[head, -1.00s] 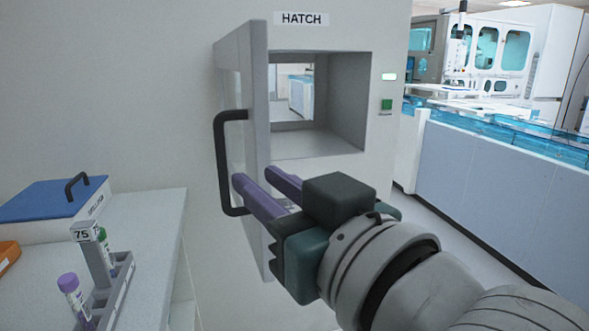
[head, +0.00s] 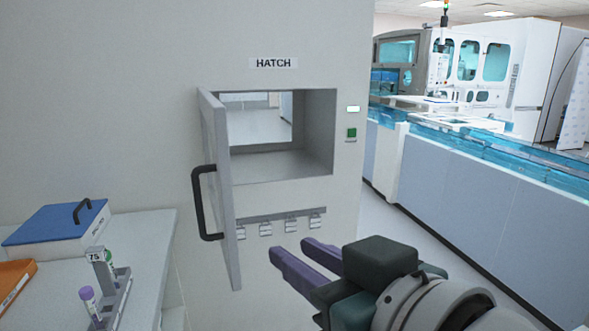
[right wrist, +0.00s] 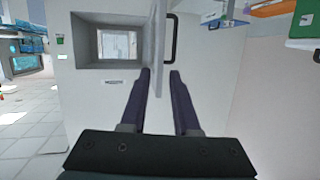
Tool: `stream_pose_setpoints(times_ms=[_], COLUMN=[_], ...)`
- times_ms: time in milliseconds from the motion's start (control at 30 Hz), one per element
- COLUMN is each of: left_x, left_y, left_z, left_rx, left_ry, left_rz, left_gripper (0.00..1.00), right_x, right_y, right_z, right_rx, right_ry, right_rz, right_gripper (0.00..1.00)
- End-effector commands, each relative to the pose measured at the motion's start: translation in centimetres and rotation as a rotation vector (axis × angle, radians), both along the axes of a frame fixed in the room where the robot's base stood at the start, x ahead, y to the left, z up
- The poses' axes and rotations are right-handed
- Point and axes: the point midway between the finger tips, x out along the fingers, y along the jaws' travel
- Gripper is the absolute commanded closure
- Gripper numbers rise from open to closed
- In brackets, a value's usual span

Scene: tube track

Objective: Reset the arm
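My right gripper (head: 302,258) is in front of the hatch wall, below and to the right of the open hatch door (head: 219,190). Its two purple fingers are apart with nothing between them. In the right wrist view the fingers of the gripper (right wrist: 160,75) point at the wall, with the door's edge and its black handle (right wrist: 171,38) beyond them. The door stands swung out to the left of the square hatch opening (head: 280,165), with its black handle (head: 203,203) on the outer face. The gripper is clear of the handle. My left gripper is not in view.
A counter (head: 140,245) at the left holds a blue-lidded box (head: 55,222), an orange tray (head: 14,282) and a rack (head: 112,295) with a purple-capped tube (head: 89,302). A pale-panelled track (head: 480,190) runs along the right. Open floor (head: 375,225) lies between wall and track.

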Motion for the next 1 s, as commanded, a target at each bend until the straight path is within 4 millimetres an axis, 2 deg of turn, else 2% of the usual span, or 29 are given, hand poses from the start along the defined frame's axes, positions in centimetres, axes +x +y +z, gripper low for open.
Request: stream_pose_setpoints(times_ms=[33, 267, 467, 600, 700, 800, 900, 1000], left_x=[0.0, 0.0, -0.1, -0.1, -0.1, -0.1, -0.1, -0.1], left_y=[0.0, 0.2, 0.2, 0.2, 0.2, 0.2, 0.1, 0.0], left_z=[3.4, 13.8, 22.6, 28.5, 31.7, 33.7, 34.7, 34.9], left_rx=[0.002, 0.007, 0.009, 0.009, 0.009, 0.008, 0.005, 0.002], left_ry=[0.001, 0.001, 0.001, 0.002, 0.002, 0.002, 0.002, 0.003], left_rz=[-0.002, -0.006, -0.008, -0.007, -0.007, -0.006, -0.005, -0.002], left_gripper=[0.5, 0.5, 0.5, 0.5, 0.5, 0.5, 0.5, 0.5], right_x=[-0.6, -4.8, -10.1, -14.4, -17.3, -19.5, -20.8, -21.4], right_y=[-0.7, -5.4, -10.0, -13.2, -15.0, -16.3, -17.1, -17.5], right_z=[2.6, 8.5, 14.2, 18.6, 21.3, 23.2, 24.1, 24.2], right_rx=[-0.015, -0.12, -0.217, -0.285, -0.326, -0.357, -0.377, -0.385], right_ry=[0.038, 0.284, 0.518, 0.68, 0.779, 0.852, 0.898, 0.919], right_rz=[-0.013, -0.096, -0.172, -0.224, -0.254, -0.278, -0.293, -0.298], right_gripper=[0.7, 0.7, 0.7, 0.7, 0.7, 0.7, 0.7, 0.7])
